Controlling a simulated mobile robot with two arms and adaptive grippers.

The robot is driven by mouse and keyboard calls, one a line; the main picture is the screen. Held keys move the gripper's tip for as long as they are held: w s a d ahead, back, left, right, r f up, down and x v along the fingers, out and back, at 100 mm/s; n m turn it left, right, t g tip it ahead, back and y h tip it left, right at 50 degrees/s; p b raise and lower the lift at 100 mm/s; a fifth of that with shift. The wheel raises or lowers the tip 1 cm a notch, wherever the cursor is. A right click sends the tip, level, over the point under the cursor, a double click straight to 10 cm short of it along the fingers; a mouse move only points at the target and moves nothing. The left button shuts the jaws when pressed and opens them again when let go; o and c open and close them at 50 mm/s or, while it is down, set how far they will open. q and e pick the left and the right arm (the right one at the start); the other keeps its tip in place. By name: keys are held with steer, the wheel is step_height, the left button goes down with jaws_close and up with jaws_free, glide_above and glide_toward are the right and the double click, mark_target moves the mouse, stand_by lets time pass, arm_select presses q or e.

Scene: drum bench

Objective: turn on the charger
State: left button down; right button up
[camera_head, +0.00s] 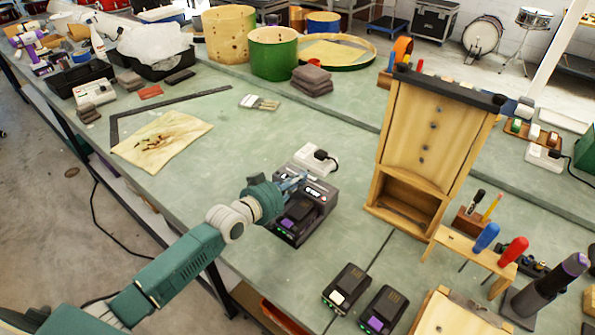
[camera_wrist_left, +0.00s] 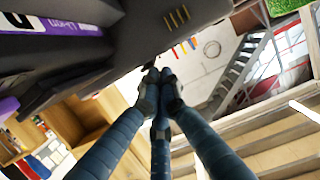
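The charger (camera_head: 318,205) is a dark box on the green bench, with a battery pack with a purple patch (camera_head: 299,210) seated in it. My left gripper (camera_head: 303,180) is at the charger's back left side, over its edge. In the left wrist view the fingers of my left gripper (camera_wrist_left: 158,76) are drawn together, with nothing seen between them. The charger's dark body (camera_wrist_left: 150,35) fills the top left there, close to the fingertips; I cannot tell whether they touch it. Part of the charger is hidden behind the gripper. My right gripper is not in view.
A white power strip (camera_head: 307,162) with a black plug stands just behind the charger. Two loose batteries (camera_head: 346,288) (camera_head: 383,310) lie in front. A wooden cabinet (camera_head: 425,140) stands to the right. The bench left of the charger is mostly clear.

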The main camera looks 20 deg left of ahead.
arm_select(q)
steer(key=shift+w+d+r+p, duration=0.1)
steer(key=shift+w+r+p, duration=0.05)
steer(key=shift+r+p, duration=0.9)
steer(key=shift+w+r+p, duration=0.15)
steer(key=shift+r+p, duration=0.75)
steer(key=shift+r, duration=0.2)
steer(key=shift+s+f+b, duration=0.3)
steer(key=shift+s+b, duration=0.15)
steer(key=shift+s, duration=0.3)
steer(key=r+b+v, duration=0.1)
steer(key=v, duration=0.7)
steer(key=shift+a+r, duration=0.2)
steer(key=shift+r, duration=0.15)
steer(key=shift+s, duration=0.1)
